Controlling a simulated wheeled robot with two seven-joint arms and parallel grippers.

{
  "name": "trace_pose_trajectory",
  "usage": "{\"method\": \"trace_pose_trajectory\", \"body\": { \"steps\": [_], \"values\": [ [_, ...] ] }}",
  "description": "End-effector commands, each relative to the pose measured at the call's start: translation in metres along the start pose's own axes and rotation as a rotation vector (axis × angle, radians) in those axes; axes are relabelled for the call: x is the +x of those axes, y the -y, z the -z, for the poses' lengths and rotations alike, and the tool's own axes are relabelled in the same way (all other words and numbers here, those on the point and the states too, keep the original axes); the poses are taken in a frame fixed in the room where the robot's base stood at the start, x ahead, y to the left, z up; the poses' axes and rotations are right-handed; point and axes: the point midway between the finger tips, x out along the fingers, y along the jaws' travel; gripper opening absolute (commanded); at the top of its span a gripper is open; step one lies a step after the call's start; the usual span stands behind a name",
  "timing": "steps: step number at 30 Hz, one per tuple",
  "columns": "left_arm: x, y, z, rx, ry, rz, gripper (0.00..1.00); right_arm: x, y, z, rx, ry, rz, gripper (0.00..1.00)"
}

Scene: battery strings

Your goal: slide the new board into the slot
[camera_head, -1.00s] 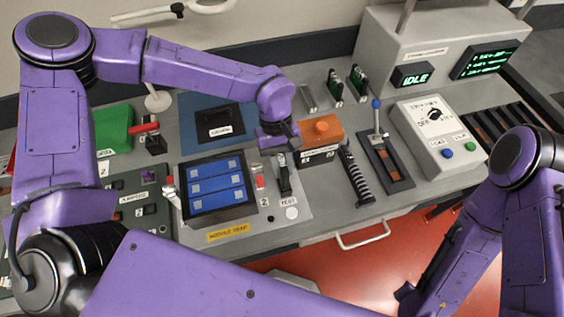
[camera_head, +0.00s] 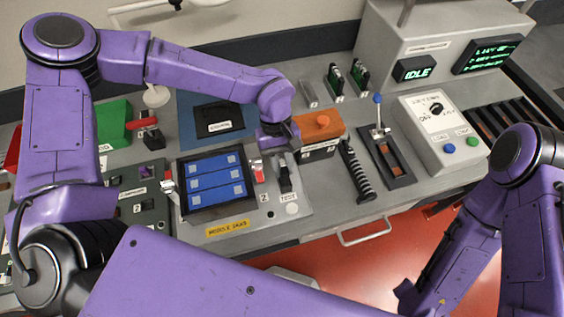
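Two green boards stand upright in narrow holders at the back of the bench, one on the left (camera_head: 335,79) and one on the right (camera_head: 358,75). A narrow grey slot piece (camera_head: 308,93) stands left of them, with no green board visible in it. I cannot tell which board is the new one. My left gripper (camera_head: 290,135) points down beside the left end of an orange-topped block (camera_head: 320,124), in front of the slot piece. Its fingers are small and dark, so I cannot tell whether they are open or hold anything. My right gripper is not in view.
A blue three-cell module (camera_head: 215,183) lies in a black frame in front of my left gripper. A console (camera_head: 415,72) reads IDLE.

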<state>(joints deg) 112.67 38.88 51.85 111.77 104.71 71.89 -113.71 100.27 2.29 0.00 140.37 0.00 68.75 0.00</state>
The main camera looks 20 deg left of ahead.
Motion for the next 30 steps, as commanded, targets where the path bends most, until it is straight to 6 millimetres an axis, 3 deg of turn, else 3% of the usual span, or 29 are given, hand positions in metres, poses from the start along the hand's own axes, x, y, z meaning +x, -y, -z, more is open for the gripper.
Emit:
{"method": "trace_pose_trajectory", "body": {
  "steps": [1,2,3,13,24,30],
  "values": [
    [0.0,0.0,0.0,0.0,0.0,0.0,0.37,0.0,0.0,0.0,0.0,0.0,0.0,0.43],
    [0.0,0.0,0.0,0.0,0.0,0.0,0.47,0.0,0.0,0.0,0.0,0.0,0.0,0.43],
    [0.0,0.0,0.0,0.0,0.0,0.0,0.51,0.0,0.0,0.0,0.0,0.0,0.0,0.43],
    [-0.006,0.0,0.001,-0.002,-0.001,-0.001,0.51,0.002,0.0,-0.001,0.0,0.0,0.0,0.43],
    [-0.085,0.0,0.002,-0.001,-0.003,-0.002,0.51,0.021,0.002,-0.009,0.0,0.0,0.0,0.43],
    [-0.105,0.0,0.0,-0.001,0.0,0.0,0.51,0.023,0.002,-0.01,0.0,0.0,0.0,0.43]
  ]
}}
